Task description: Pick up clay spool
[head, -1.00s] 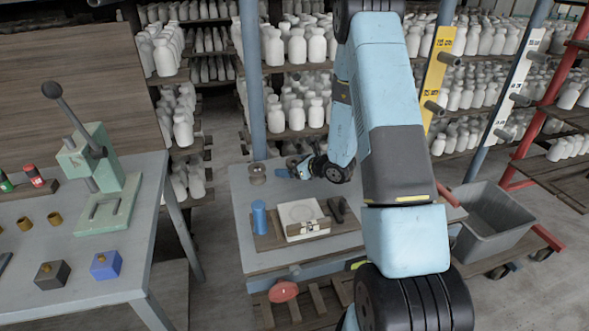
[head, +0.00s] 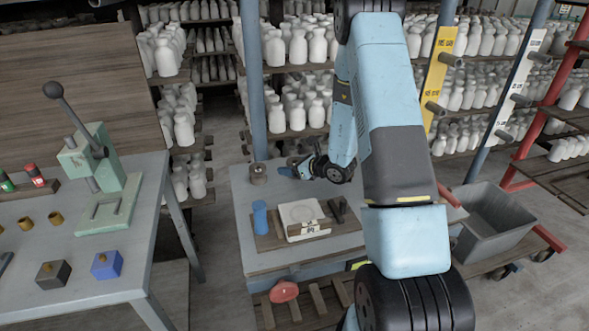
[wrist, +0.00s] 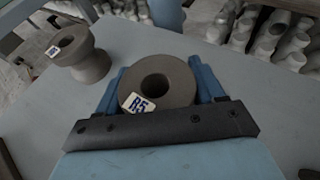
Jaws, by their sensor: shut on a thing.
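A grey-brown clay spool (wrist: 178,72) with a round centre hole and a white tag reading R5 sits between the two blue fingers of my gripper (wrist: 158,80) in the wrist view. My gripper is shut on it, one finger at each side. I cannot tell whether the spool still touches the table. A second tagged clay spool (wrist: 82,58) stands upright on the table to the left, apart from my gripper. It also shows at the table's back left in the head view (head: 258,173). There my gripper (head: 288,170) is small, and the held spool is hard to make out.
On the grey table (head: 245,205) stand a blue cylinder (head: 260,217) and a white box-like block (head: 303,219) on a board. Shelves of white bottles rise behind. A grey bin (head: 492,222) stands to the right. A green press (head: 100,175) stands on the left table.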

